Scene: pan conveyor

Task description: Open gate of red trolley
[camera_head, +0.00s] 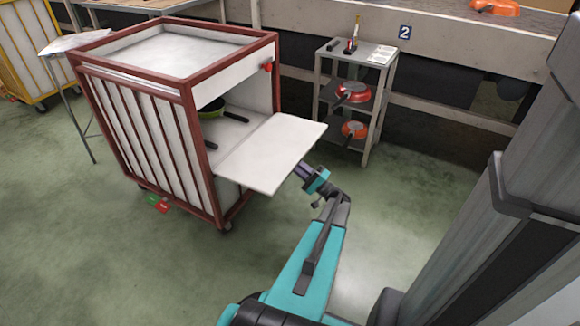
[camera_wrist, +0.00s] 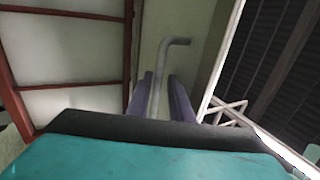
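The red trolley (camera_head: 200,130) has a dark red frame and white panels and stands at left centre in the head view. Its gate (camera_head: 272,150) is a white panel, folded down and sticking out about level from the front opening. My gripper (camera_head: 303,171) is at the gate's outer right edge, slightly below it. In the wrist view the gate's pale face (camera_wrist: 190,60) carries a grey bent handle (camera_wrist: 163,60). My two purple fingers (camera_wrist: 161,98) stand apart on either side of this handle, with a gap showing.
A green pan (camera_head: 213,105) with a black handle lies inside the trolley. A grey shelf rack (camera_head: 322,85) with red pans stands behind to the right, before the conveyor (camera_head: 440,45). A yellow trolley (camera_head: 40,45) is at far left. Green floor (camera_head: 400,200) is clear between.

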